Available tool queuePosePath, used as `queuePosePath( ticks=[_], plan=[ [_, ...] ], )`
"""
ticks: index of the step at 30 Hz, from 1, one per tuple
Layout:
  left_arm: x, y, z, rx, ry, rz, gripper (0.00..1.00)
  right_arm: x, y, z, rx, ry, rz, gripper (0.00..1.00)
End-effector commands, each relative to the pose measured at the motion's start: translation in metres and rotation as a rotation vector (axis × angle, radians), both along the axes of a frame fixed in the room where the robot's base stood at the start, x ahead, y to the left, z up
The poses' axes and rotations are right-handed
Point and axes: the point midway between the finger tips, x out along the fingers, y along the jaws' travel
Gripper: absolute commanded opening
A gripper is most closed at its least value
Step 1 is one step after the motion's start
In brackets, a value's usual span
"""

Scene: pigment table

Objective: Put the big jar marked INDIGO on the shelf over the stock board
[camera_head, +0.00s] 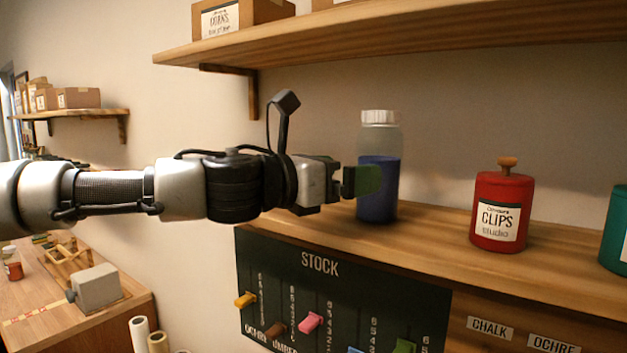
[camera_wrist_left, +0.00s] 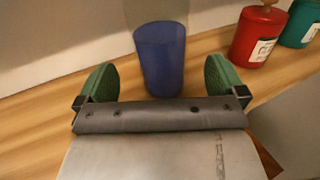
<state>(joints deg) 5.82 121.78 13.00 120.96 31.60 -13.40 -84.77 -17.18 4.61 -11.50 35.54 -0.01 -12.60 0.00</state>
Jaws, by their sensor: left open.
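A big clear jar with a white lid and blue contents (camera_head: 378,185) stands upright on the wooden shelf (camera_head: 430,240) above the stock board (camera_head: 270,265). No label on the jar can be read from here. My left gripper (camera_head: 365,181) is at the jar's left side at mid height. In the left wrist view the blue jar (camera_wrist_left: 160,58) is ahead of and between the two green fingertips (camera_wrist_left: 160,85), with gaps on both sides. The gripper is open. My right gripper is not in view.
A red CLIPS canister (camera_head: 500,212) and a teal canister (camera_head: 615,232) stand to the right on the same shelf. An upper shelf (camera_head: 400,35) with boxes hangs above. Bare shelf lies between the jar and the red canister.

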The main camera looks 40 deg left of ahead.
Motion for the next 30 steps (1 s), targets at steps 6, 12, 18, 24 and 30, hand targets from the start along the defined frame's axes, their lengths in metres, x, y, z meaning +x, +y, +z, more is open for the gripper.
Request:
queuePosePath(
  ticks=[6, 12, 18, 24, 30],
  plan=[
    [-0.026, 0.008, 0.0, 0.002, -0.005, 0.002, 0.99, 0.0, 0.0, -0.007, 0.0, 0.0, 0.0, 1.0],
    [-0.042, 0.014, 0.0, 0.002, -0.002, 0.001, 0.99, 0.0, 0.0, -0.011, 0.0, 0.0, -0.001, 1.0],
    [-0.048, 0.017, 0.0, -0.001, 0.0, 0.002, 0.99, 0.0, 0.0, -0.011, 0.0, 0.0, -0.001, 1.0],
    [-0.048, 0.017, 0.0, -0.002, 0.001, 0.001, 0.99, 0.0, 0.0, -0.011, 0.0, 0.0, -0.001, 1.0],
    [-0.048, 0.017, -0.001, -0.004, 0.001, 0.002, 0.99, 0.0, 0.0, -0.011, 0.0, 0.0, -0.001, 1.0]
  ],
)
